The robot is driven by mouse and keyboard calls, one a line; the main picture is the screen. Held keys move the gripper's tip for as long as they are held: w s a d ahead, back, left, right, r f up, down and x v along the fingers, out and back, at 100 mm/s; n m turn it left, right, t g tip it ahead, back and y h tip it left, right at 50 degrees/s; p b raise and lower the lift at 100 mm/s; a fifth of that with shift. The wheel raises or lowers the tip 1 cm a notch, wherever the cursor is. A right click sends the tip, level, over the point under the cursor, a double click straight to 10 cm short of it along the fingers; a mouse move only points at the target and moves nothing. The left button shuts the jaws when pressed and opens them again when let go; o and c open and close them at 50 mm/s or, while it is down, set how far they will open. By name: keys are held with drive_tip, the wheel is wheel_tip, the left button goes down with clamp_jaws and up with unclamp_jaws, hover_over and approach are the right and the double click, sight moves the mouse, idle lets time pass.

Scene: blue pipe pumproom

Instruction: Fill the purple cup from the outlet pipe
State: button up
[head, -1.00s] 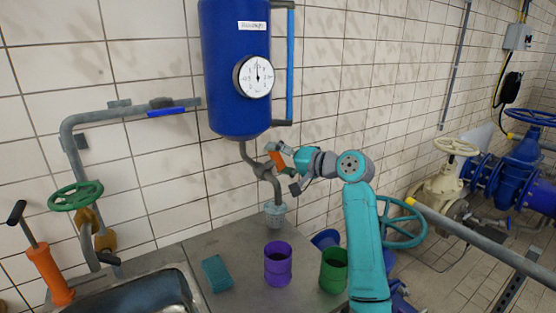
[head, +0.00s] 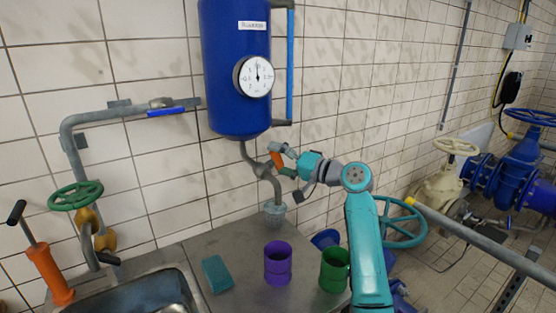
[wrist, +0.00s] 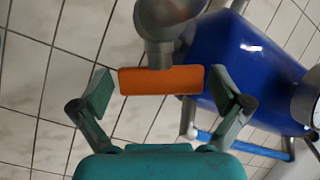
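The purple cup (head: 278,265) stands upright on the metal counter, in front of the outlet pipe (head: 277,187) and to its right. The pipe comes down from the blue tank and ends above a pale, translucent cup-like piece (head: 274,214). An orange valve handle (head: 278,159) sits on the pipe. My gripper (wrist: 160,90) is open, with one finger on each side of the orange handle (wrist: 160,80). Narrow gaps show between the finger pads and the handle's ends in the wrist view. The purple cup's inside is dark, so I cannot tell what it holds.
A green cup (head: 334,271) stands right of the purple one, close to my arm. A teal sponge (head: 217,274) lies to the left, beside the sink (head: 150,296). The blue tank (head: 235,70) with its gauge hangs above. Counter between sponge and purple cup is clear.

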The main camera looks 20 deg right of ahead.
drive_tip(key=shift+s+d, duration=0.1)
drive_tip(key=v, duration=1.1)
drive_tip(key=shift+s+d, duration=0.25)
drive_tip(key=shift+d, duration=0.05)
idle(0.6)
drive_tip(key=x, duration=1.2)
drive_tip(key=shift+s+a, duration=0.1)
drive_tip(key=shift+s, duration=0.05)
drive_tip(key=c, duration=1)
